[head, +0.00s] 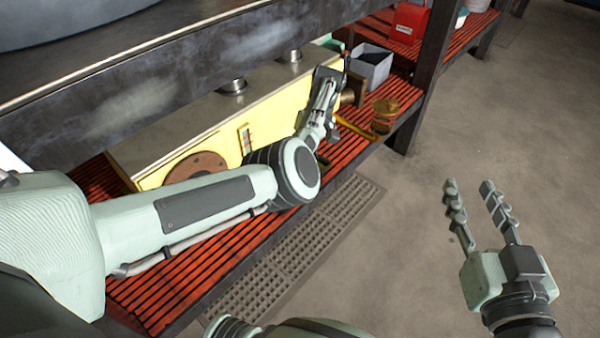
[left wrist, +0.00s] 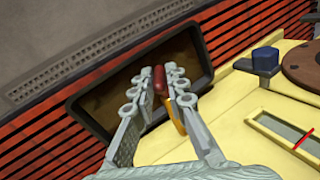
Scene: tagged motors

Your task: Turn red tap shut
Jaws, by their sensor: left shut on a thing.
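The red tap (left wrist: 160,80) shows in the left wrist view as a small red piece between my left fingertips. A yellow-orange part (left wrist: 178,118) lies just beside and below it. My left gripper (left wrist: 158,76) is shut on the red tap, one finger on each side, hiding much of it. In the head view my left gripper (head: 327,84) is at the right end of the yellow tank (head: 275,115), and the tap cannot be made out there. My right gripper (head: 468,186) is open and empty over the floor at the right.
A dark tray (left wrist: 85,113) lies beyond my left fingers. The tank has a brown flange (head: 195,166) and a gauge (head: 245,140). A brass-coloured vessel (head: 385,108), grey bin (head: 372,72) and red box (head: 408,24) stand on the slatted shelf. The floor at right is clear.

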